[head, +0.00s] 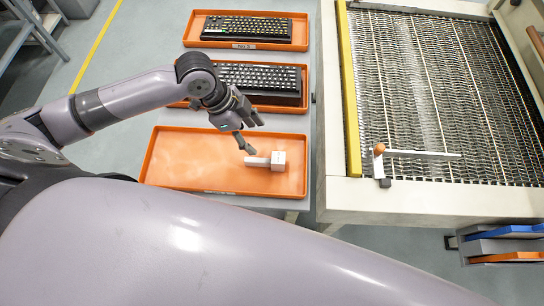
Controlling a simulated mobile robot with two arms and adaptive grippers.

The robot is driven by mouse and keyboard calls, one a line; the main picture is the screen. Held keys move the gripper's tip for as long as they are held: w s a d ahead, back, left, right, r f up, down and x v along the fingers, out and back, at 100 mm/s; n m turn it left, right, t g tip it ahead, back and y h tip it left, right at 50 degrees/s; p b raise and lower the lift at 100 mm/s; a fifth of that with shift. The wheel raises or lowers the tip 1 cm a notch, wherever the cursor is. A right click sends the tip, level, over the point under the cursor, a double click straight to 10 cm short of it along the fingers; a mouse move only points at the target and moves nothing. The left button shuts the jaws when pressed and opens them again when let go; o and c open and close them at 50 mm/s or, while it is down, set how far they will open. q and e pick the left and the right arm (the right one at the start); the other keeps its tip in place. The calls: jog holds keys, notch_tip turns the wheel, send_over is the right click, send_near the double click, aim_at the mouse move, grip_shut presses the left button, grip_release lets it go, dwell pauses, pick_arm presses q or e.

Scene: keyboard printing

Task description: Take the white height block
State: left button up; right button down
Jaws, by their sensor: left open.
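The white height block (278,161) sits near the right end of the front orange tray (165,162). A paler bar-shaped part extends from it to the left; I cannot tell whether it is one piece with the block. My left gripper (253,134) is open and empty. It appears just above and to the left of the block in the picture, over the tray's far edge. One fingertip shows close to the bar, and I cannot tell whether it touches. My right gripper is not in view.
Two more orange trays hold black keyboards, one at the back (246,27) and one in the middle (262,78). A conveyor (430,80) with a mesh belt and yellow edge stands at the right. A wooden-knobbed handle (379,149) lies at its front. The front tray's left half is empty.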

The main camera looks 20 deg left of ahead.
aim_at(273, 157)
pick_arm(q)
jog(key=p+x, duration=0.1)
jog(key=x, duration=0.7)
jog(key=shift+w+f, duration=0.1)
jog(key=shift+w, duration=0.05)
jog(key=shift+d+f, duration=0.15)
jog(key=shift+f, duration=0.1)
jog(key=shift+d+f+p, duration=0.25)
jog(key=shift+f+p, duration=0.15)
jog(key=shift+p, duration=0.1)
jog(key=p+x, duration=0.1)
jog(key=x, duration=0.2)
jog(key=shift+d+f, duration=0.15)
jog(key=shift+f, duration=0.1)
jog(key=shift+d+f, duration=0.15)
jog(key=shift+f, duration=0.35)
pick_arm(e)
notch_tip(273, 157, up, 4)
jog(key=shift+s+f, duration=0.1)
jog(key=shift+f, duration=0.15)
pick_arm(q)
jog(key=shift+c, duration=0.4)
